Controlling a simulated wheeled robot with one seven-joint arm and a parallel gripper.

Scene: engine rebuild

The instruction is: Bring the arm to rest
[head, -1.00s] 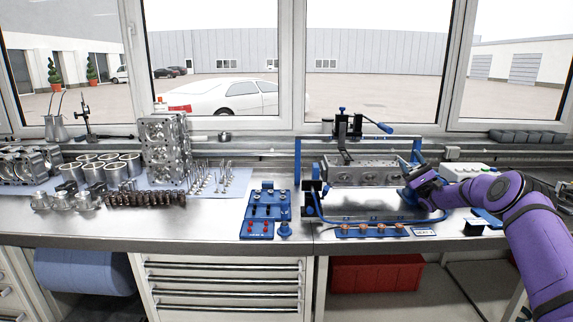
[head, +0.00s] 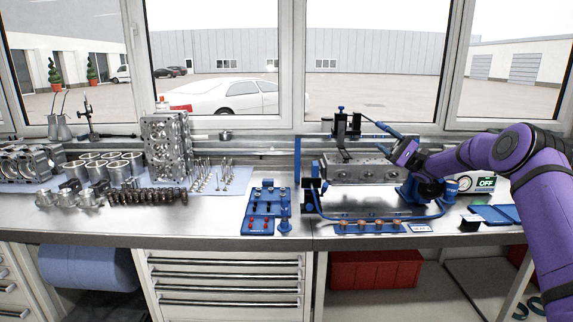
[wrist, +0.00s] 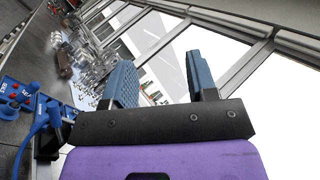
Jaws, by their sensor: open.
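My purple arm comes in from the right in the head view. My gripper (head: 388,136) is raised above the right end of the grey metal block (head: 352,171) in the blue fixture (head: 311,199). In the wrist view my gripper (wrist: 163,82) shows two blue textured fingers spread apart. Nothing is between them; the window lies behind. The wrist view is tilted.
A blue tool tray (head: 262,207) stands left of the fixture. Cylinder sleeves (head: 116,172), another metal block (head: 168,150) and small valves stand at left. A box reading OFF (head: 484,183) sits behind my arm. The front bench edge is mostly clear.

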